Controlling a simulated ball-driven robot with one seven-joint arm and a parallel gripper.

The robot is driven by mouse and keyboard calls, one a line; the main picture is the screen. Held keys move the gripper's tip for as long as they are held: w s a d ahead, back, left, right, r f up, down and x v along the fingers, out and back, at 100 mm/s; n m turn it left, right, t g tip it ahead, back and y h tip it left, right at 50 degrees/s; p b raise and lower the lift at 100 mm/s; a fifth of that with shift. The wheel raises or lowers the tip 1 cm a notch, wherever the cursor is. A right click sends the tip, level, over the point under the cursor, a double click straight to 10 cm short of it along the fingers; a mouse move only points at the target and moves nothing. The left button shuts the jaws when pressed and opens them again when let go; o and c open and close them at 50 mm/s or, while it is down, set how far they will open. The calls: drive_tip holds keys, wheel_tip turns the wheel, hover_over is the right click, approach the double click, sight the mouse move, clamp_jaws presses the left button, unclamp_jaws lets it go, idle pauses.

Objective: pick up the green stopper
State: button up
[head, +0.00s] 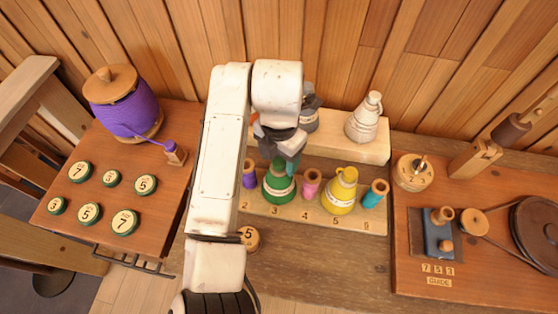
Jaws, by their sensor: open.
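A green flared piece (278,187) with a pale band stands in the front row of the wooden rack, left of a pink spool. It is the only large green piece I see on the rack, and I take it for the green stopper. My gripper (283,157) is right above it, pointing down, and covers its top. The jaws are open. I cannot tell whether they are around the top or only over it.
Close beside it stand a purple spool (249,174) and a pink spool (311,183). A yellow flared piece (341,191) and a teal spool (375,193) stand further right. Behind are grey (310,112) and white (364,118) pieces on a raised step.

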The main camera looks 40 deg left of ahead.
drive_tip(key=c, duration=1.1)
drive_tip(key=shift+r, duration=0.1)
